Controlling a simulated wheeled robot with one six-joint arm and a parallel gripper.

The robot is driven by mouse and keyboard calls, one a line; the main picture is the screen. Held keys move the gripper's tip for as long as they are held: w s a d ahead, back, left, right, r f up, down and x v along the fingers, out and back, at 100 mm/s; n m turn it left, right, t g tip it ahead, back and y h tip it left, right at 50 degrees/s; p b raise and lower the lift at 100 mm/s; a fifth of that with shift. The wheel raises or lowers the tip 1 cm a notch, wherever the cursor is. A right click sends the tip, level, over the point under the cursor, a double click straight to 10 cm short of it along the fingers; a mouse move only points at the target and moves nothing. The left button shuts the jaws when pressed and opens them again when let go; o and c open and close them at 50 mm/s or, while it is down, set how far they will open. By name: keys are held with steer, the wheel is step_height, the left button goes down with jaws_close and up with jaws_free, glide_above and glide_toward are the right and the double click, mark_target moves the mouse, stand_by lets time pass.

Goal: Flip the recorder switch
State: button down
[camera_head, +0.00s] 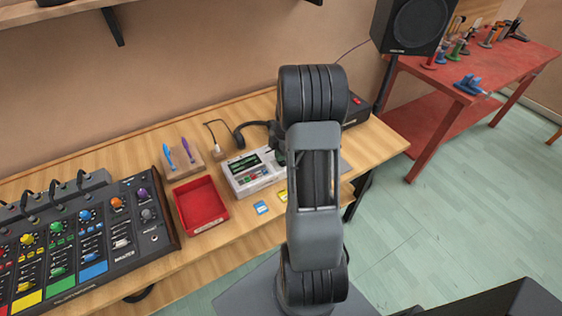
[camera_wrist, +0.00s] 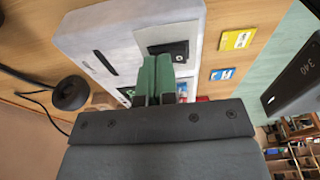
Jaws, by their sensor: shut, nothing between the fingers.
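The recorder (camera_head: 252,174) is a pale grey box with a dark green display, on the wooden bench beside my arm. In the wrist view the recorder (camera_wrist: 108,25) fills the upper middle. A black switch (camera_wrist: 181,50) sits on a grey plate on its face. My gripper (camera_wrist: 158,62), with green fingers, is shut and empty. Its tips are just below and left of the switch in the picture and overlap the plate's edge. I cannot tell whether they touch. In the head view my arm covers the recorder's right end, and the switch is not visible.
A blue card (camera_head: 261,208) and a yellow card (camera_wrist: 237,40) lie near the recorder. A red tray (camera_head: 201,206) and a mixer (camera_head: 80,240) stand left. Headphones (camera_head: 240,134) lie behind. A speaker (camera_head: 412,24) stands at the back right.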

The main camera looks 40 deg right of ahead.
steer(key=shift+r+p, duration=1.9)
steer(key=shift+r, duration=1.55)
steer(key=shift+m, duration=1.2)
steer(key=m, duration=0.1)
steer(key=s+m, duration=0.1)
steer(key=m, duration=0.1)
steer(key=s+a+m, duration=0.1)
steer(key=m, duration=0.1)
steer(key=shift+s+f+g, duration=0.15)
steer(key=shift+f+g, duration=0.15)
steer(key=shift+f, duration=0.1)
steer(key=s+a+r+m+t, duration=0.1)
steer(key=s+a+r+m, duration=0.2)
steer(key=a+r, duration=0.2)
steer(key=s+a+r+m+t+h, duration=0.1)
steer(key=s+a+r+m+t, duration=0.1)
steer(key=a+r, duration=0.3)
steer(key=s+a+r+m+t, duration=0.1)
steer(key=s+a+r+m, duration=0.3)
steer(key=a, duration=0.6)
steer(key=shift+s+r+t+h, duration=0.3)
steer(key=shift+s+r+h, duration=0.15)
steer(key=shift+r, duration=0.45)
